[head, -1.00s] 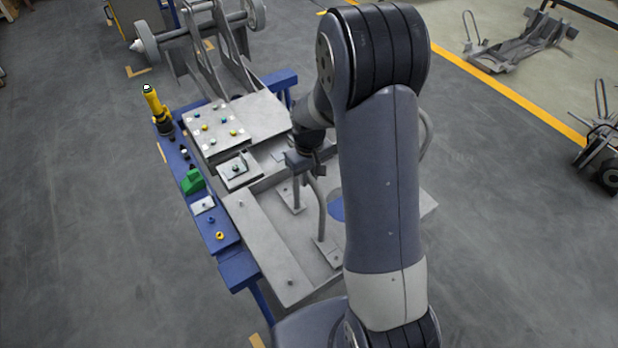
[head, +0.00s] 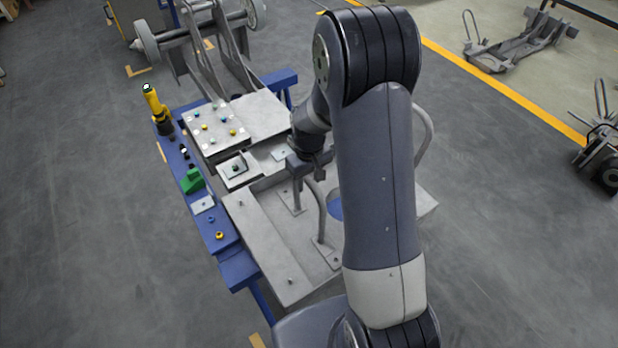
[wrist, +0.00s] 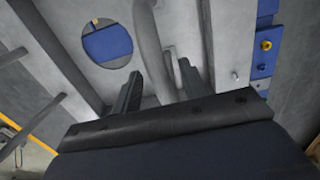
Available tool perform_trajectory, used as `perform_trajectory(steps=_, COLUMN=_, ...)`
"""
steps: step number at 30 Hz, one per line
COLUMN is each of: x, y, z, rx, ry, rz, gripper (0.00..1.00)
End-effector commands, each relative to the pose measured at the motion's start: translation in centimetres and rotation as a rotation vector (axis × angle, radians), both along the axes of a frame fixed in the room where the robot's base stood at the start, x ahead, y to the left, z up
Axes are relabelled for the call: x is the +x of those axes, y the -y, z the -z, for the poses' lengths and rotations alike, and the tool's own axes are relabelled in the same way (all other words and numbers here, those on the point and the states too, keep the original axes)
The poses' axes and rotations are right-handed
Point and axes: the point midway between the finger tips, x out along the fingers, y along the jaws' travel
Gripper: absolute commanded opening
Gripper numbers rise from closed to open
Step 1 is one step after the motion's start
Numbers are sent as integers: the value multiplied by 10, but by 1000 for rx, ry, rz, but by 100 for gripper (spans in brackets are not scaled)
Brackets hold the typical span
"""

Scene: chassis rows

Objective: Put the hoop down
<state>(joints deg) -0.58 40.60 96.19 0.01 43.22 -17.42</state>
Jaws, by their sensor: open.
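The hoop (head: 321,215) is a bent grey tube standing on the grey chassis (head: 262,232) in the head view. My gripper (head: 312,172) is at the top of the hoop, and my arm covers part of the area to the right. In the wrist view the hoop (wrist: 150,38) runs up from between the two dark fingers of my gripper (wrist: 160,75). The fingers are apart, with a gap beside the tube. The far end of the hoop is partly hidden by the gripper body.
A blue side rail (head: 222,238) carries a yellow-black tool (head: 157,108), a green block (head: 193,181) and small fittings. A plate (head: 215,128) with several coloured fittings lies behind. Another curved tube (head: 426,128) shows right of my arm. Open floor lies left.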

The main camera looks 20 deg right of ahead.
Motion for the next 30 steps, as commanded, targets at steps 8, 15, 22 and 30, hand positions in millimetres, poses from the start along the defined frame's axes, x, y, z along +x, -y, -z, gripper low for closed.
perform_trajectory(steps=8, x=1, y=0, z=-16, rx=0, ry=4, rz=0, gripper=41)
perform_trajectory(steps=15, x=1, y=0, z=-65, rx=0, ry=7, rz=0, gripper=41)
perform_trajectory(steps=22, x=1, y=0, z=-107, rx=0, ry=3, rz=0, gripper=41)
perform_trajectory(steps=30, x=0, y=0, z=-123, rx=0, ry=1, rz=0, gripper=41)
